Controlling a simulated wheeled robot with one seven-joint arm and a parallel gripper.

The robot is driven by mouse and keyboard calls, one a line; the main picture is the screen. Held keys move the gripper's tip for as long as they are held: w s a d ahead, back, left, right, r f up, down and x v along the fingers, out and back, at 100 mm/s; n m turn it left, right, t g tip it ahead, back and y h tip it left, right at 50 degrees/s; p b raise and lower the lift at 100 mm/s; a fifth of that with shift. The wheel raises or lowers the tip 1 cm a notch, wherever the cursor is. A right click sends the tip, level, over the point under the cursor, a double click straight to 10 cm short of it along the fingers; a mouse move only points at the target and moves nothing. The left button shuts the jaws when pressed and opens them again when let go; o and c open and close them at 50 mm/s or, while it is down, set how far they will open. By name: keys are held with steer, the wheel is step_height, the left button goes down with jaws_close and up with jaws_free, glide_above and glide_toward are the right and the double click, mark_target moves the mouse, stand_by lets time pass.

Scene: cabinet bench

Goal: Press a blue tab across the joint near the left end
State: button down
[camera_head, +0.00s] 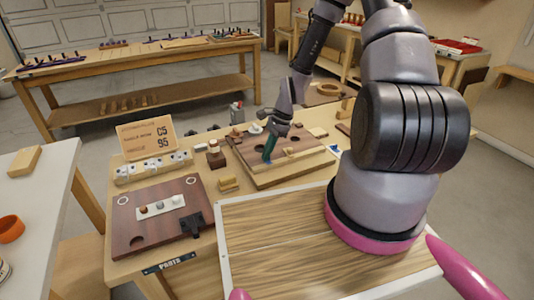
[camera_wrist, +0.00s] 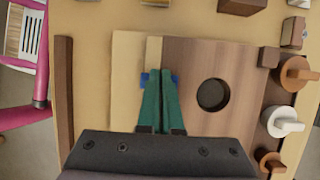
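In the wrist view, my gripper (camera_wrist: 158,78) has its two green fingers together, tips over the seam between a pale wood board (camera_wrist: 126,70) and a brown wood panel (camera_wrist: 200,60). A blue tab (camera_wrist: 145,80) shows on both sides of the fingertips, crossing the line of the seam; its middle is hidden by the fingers. A narrow pale strip (camera_wrist: 154,50) runs along the seam beyond the tips. In the head view my gripper (camera_head: 268,158) points down at the wooden work (camera_head: 290,170) near its left part. Contact with the tab is too small to judge.
The panel has a round dark hole (camera_wrist: 213,95). A dark wood bar (camera_wrist: 64,90) lies left of the pale board. Several knobs, one white (camera_wrist: 281,122), line the right side. In the head view, a brown board with a black clip (camera_head: 193,224) lies at front left.

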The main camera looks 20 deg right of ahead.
steer(key=shift+f, duration=0.4)
stand_by(1.4)
stand_by(0.4)
steer(key=c, duration=0.6)
jaws_free()
steer(key=shift+r, duration=0.1)
steer(key=shift+r, duration=3.75)
